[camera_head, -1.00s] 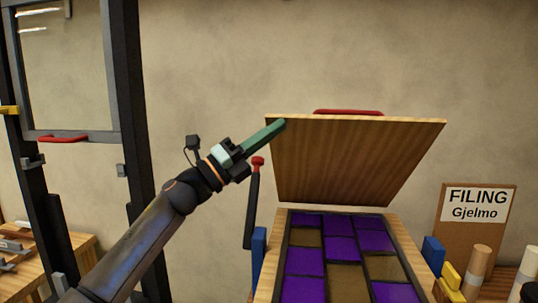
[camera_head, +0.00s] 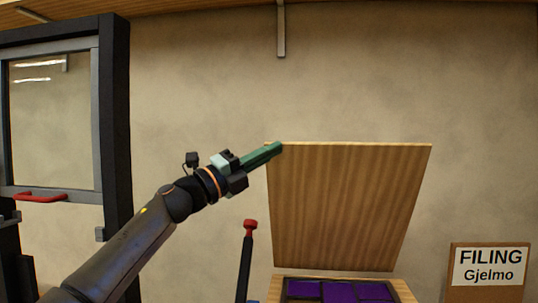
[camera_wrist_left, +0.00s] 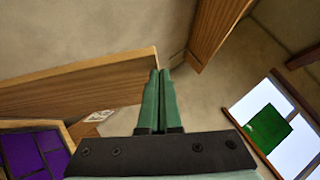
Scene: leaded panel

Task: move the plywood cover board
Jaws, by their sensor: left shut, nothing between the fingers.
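The plywood cover board (camera_head: 345,205) stands raised and nearly upright at the back of the leaded panel (camera_head: 330,290), hinged or resting along its lower edge. In the left wrist view the board (camera_wrist_left: 75,85) runs in from the left. My left gripper (camera_head: 278,149) is shut and empty, its green fingertips at the board's upper left corner. In the left wrist view the gripper's fingers (camera_wrist_left: 158,88) lie together beside the board's end; I cannot tell if they touch it. The red handle on the board is hidden now. My right gripper is not in view.
A lever with a red knob (camera_head: 250,228) stands left of the panel. A dark frame with a glass pane and red handle (camera_head: 40,197) is at the left. A FILING sign (camera_head: 488,270) stands at the right. A shelf bracket (camera_head: 281,28) hangs above.

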